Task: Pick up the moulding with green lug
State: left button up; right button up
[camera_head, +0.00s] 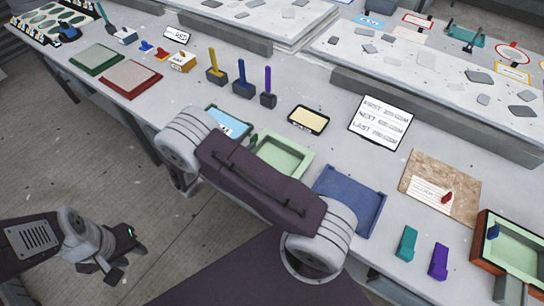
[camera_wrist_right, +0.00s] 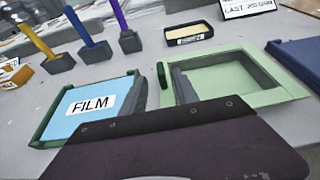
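The pale green tray-like moulding (camera_head: 285,155) lies on the table at the middle of the head view, partly hidden by my right arm. It also shows in the right wrist view (camera_wrist_right: 270,97), with a dark green lug (camera_wrist_right: 162,75) at its left edge. My right gripper (camera_wrist_right: 160,80) is open, with one dark finger on each side of the lug and the moulding's left wall. I cannot tell whether the fingers touch it. The head view hides this gripper behind the arm. My left gripper (camera_head: 122,262) hangs low over the floor, away from the table; its opening is unclear.
A blue FILM tray (camera_wrist_right: 92,105) stands close on the left of the moulding, a dark blue tray (camera_head: 350,198) on its right. Another pale green moulding with a blue lug sits in a brown-red box (camera_head: 483,245) at far right. Upright-handled tools (camera_head: 243,88) stand behind.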

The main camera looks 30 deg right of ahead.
aim_at(250, 141)
jog(key=shift+w+d+f, duration=0.1)
jog(key=shift+w, duration=0.05)
jog(key=x, duration=0.2)
jog(key=p+x, duration=0.1)
jog(key=x, duration=0.2)
jog(key=shift+s+d, duration=0.1)
jog(key=shift+s, duration=0.1)
jog(key=shift+w, duration=0.25)
jog(key=shift+s, duration=0.1)
grip_shut()
dwell(0.7)
